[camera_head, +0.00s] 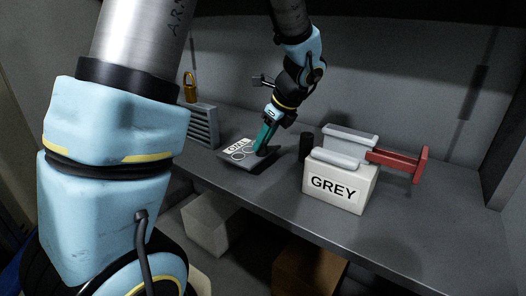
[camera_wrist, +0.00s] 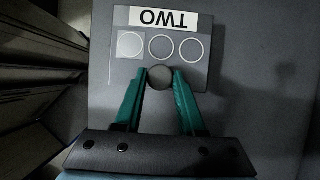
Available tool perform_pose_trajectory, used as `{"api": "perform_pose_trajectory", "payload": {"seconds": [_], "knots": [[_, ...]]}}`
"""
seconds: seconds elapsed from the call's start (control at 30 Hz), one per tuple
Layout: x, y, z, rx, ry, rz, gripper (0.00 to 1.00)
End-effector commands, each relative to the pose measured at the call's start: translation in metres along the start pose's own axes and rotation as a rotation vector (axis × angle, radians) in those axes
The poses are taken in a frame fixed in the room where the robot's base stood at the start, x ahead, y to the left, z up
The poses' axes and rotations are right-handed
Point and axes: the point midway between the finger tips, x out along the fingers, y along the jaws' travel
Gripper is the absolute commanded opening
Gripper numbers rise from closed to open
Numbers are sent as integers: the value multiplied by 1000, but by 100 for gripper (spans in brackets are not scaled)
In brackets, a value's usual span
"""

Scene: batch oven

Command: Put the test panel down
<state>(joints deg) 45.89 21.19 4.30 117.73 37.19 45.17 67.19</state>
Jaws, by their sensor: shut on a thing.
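The test panel (camera_wrist: 200,75) is a flat grey plate with a white label reading TWO, upside down in the wrist view, and a row of three circles. The leftmost circle there has a paler square patch over it. In the head view the panel (camera_head: 231,157) is at the bench top, left of the GREY box; I cannot tell whether it touches the bench. My gripper (camera_wrist: 160,77) has green fingers shut on a round grey knob at the panel's near edge. In the head view my gripper (camera_head: 264,146) reaches down onto the panel from above.
A slatted rack (camera_head: 201,126) and a brass padlock (camera_head: 190,87) are behind left. The bench's right end (camera_head: 440,215) is clear.

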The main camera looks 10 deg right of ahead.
Motion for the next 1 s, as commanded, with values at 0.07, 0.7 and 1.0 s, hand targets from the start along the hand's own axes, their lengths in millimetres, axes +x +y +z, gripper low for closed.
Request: {"api": "perform_pose_trajectory", "payload": {"seconds": [0.07,0.7,1.0], "knots": [[6,0,-3,1,0,2,0],[34,0,-18,-1,1,0,47],[34,0,-17,0,1,0,69]]}}
